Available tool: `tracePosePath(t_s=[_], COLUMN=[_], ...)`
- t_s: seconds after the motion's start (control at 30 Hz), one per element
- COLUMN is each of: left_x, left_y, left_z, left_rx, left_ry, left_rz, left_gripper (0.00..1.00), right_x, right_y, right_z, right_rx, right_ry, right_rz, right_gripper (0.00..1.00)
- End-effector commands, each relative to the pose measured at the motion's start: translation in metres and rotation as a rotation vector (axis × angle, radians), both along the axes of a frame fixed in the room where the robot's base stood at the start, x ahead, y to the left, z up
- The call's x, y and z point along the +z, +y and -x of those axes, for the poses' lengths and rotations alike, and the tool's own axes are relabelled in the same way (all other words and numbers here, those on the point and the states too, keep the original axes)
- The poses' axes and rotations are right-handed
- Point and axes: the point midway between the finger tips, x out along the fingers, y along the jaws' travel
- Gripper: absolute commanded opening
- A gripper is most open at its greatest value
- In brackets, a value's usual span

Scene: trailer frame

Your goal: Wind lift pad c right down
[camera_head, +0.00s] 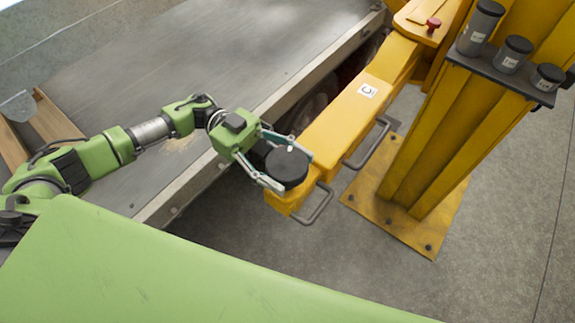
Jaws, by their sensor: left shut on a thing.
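The yellow lift arm marked C (340,127) reaches from the yellow post toward the lower left, beside the trailer frame's edge. Lift pad c (287,167), a round black disc, sits at the near end of this arm. My left gripper (288,170) comes in from the left and is shut on the pad, with one finger along its far side and one along its near side. The pad's underside and any thread are hidden. My right gripper is not in view.
The grey trailer deck (200,60) lies behind my left arm. A yellow post (440,150) stands at the right on a bolted base plate (365,198). A shelf on it holds black cylinders (480,28). Metal handles (318,207) stick out from the lift arm. Grey floor is clear below.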

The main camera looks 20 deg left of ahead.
Motion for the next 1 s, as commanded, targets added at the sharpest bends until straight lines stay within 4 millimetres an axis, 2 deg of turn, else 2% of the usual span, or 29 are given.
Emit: tracePosePath(t_s=[0.07,0.1,0.17,0.6,0.73,1.0], left_x=[0.006,0.006,0.006,0.002,0.002,0.003], left_y=[-0.001,-0.001,-0.001,0.006,0.024,0.076], left_z=[-0.002,-0.002,-0.002,-0.003,-0.011,-0.030], left_rx=[0.002,0.002,0.002,0.003,0.006,0.006], left_ry=[-0.002,-0.002,-0.003,-0.002,-0.001,-0.003], left_rz=[0.011,0.011,0.010,0.004,0.003,0.005], left_gripper=[0.35,0.59,0.75,0.75,0.75,0.75], right_x=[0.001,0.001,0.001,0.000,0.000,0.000], right_y=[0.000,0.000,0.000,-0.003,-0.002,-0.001], right_z=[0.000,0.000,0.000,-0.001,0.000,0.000], right_rx=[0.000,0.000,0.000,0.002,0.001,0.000], right_ry=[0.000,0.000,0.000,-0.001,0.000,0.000], right_rz=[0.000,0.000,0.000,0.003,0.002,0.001], right_gripper=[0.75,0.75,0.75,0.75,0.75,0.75])
